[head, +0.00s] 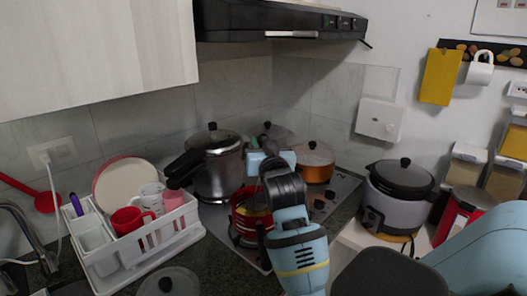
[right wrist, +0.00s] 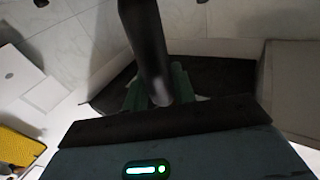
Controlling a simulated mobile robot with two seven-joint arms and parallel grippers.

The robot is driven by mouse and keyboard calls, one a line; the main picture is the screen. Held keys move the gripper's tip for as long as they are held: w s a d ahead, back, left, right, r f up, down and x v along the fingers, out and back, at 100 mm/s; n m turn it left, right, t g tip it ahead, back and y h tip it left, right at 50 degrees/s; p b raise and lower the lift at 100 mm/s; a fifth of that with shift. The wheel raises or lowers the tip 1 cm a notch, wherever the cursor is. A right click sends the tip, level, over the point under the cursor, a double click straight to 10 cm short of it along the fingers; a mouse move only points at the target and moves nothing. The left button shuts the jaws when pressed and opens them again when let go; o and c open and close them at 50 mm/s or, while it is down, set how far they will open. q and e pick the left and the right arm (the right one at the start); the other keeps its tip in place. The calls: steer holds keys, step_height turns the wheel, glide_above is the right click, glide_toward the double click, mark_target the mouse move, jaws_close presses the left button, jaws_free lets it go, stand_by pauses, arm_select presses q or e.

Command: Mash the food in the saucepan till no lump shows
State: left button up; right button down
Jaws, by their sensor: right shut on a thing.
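The red saucepan (head: 243,222) stands on the hob in the middle of the head view. Some yellowish food (head: 256,204) shows inside it; my right arm hides much of the pan, and I cannot tell how lumpy the food is. My right gripper (head: 255,150) is above the pan, shut on a dark handle. In the right wrist view the dark round handle (right wrist: 146,50) runs up from between the greenish fingers (right wrist: 155,88). The tool's lower end is hidden, so I cannot tell whether it touches the food. My left gripper is out of view.
A steel pressure cooker (head: 216,165) stands behind left of the pan and an orange pot (head: 316,170) behind right. A white dish rack (head: 185,240) is at left, a rice cooker (head: 400,185) at right. The range hood (head: 270,22) hangs above.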

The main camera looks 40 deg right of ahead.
steer(key=shift+r, duration=0.1)
steer(key=shift+a, duration=0.45)
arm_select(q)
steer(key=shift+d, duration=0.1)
arm_select(e)
steer(key=shift+s+a, duration=0.2)
steer(key=shift+a, duration=1.05)
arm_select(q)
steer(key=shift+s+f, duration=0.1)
